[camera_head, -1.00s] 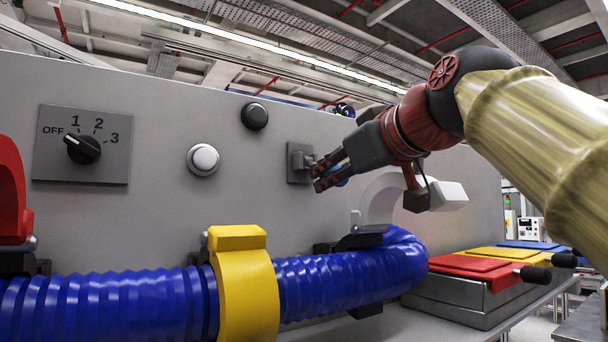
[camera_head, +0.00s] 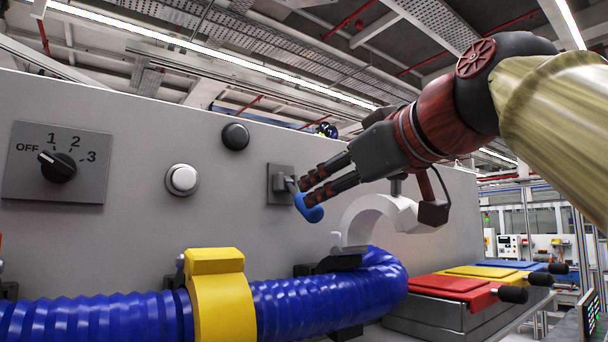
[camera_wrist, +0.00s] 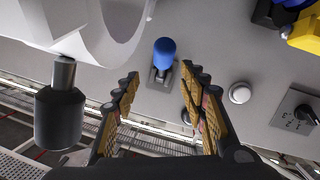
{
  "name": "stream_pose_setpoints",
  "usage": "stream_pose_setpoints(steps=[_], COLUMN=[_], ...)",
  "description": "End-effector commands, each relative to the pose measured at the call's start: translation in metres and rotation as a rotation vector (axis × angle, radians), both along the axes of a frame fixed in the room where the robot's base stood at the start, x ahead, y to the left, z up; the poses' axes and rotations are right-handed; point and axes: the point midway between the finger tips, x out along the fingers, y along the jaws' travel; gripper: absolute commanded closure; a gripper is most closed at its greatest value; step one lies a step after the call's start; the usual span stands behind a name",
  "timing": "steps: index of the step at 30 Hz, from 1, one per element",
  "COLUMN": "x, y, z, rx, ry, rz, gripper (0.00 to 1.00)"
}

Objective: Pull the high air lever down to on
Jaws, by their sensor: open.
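The air lever has a blue rounded grip (camera_head: 309,209) on a short metal arm, fixed to a grey square plate (camera_head: 273,196) on the panel. The grip sticks out from the panel and slants downward to the right in the head view. My gripper (camera_head: 307,190) is open, its fingertips beside and just above the grip. In the wrist view, the blue grip (camera_wrist: 164,52) appears between the lines of the two fingers, slightly beyond the fingertips of my gripper (camera_wrist: 159,75). Nothing is held. I cannot tell whether a finger touches the grip.
A white curved part (camera_head: 362,215) stands right of the lever. A blue corrugated hose (camera_head: 300,300) with a yellow clamp (camera_head: 222,300) runs below. A white button (camera_head: 182,180), black button (camera_head: 236,137) and rotary switch (camera_head: 58,167) sit left on the panel.

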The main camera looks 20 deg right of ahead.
Motion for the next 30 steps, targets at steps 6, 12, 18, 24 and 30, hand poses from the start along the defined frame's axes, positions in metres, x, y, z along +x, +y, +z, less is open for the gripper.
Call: stream_pose_setpoints(steps=[6, 12, 18, 24, 30], x=[-0.035, -0.051, -0.059, -0.060, -0.060], y=[-0.007, -0.009, -0.009, -0.009, -0.009], z=[0.006, 0.008, 0.010, 0.010, 0.010], rx=[0.000, 0.001, 0.001, 0.000, 0.001], ry=[-0.001, 0.001, 0.001, 0.001, 0.001], rz=[-0.006, -0.004, -0.001, 0.000, 0.000], gripper=[0.57, 0.57, 0.57, 0.57, 0.57])
